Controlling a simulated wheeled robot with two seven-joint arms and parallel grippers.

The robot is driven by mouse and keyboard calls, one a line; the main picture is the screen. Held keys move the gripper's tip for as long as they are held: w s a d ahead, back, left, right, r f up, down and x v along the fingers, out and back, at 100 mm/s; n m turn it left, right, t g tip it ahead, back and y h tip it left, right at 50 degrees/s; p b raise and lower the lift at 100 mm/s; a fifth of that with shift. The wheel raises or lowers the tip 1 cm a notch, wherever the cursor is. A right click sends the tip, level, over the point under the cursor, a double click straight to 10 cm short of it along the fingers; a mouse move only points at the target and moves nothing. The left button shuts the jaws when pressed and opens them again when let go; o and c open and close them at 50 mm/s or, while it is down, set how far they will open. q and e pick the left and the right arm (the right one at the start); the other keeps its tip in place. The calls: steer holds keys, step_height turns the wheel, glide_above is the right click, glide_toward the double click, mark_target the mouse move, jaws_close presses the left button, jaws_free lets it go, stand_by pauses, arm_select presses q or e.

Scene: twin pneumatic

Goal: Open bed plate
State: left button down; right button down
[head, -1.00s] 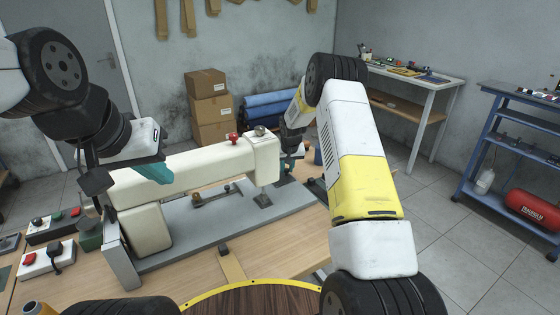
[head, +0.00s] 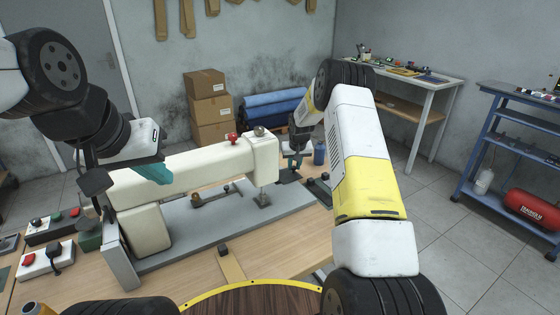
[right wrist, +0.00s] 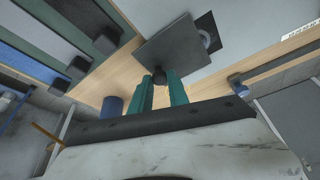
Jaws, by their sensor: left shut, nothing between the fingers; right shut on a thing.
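The cream sewing machine (head: 185,168) stands on its grey bed (head: 200,218) on the wooden table. The bed plate (right wrist: 168,48) is a flat dark grey square in the right wrist view. It lies skewed beside a dark opening (right wrist: 204,26) in the bed, where part of a round grey piece shows. My right gripper (right wrist: 161,82) has its teal fingers shut on the plate's small black knob (right wrist: 159,76). In the head view the right gripper is at the machine's far right end, partly behind my arm. My left gripper (head: 154,174) is shut and empty in front of the machine arm.
A blue cup (head: 319,153) stands just right of the right gripper, near the table edge. Control boxes with buttons (head: 45,259) sit at the table's left. Cardboard boxes (head: 208,108) and blue rolls (head: 272,108) are behind the table.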

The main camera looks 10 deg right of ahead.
steer(key=d, duration=0.1)
steer(key=w+d, duration=0.1)
steer(key=d, duration=0.1)
steer(key=w+d, duration=0.1)
steer(key=d, duration=0.1)
steer(key=c, duration=1.3)
jaws_free()
steer(key=shift+o, duration=0.2)
steer(key=v, duration=0.7)
steer(key=shift+r, duration=0.35)
steer(key=shift+s, duration=0.15)
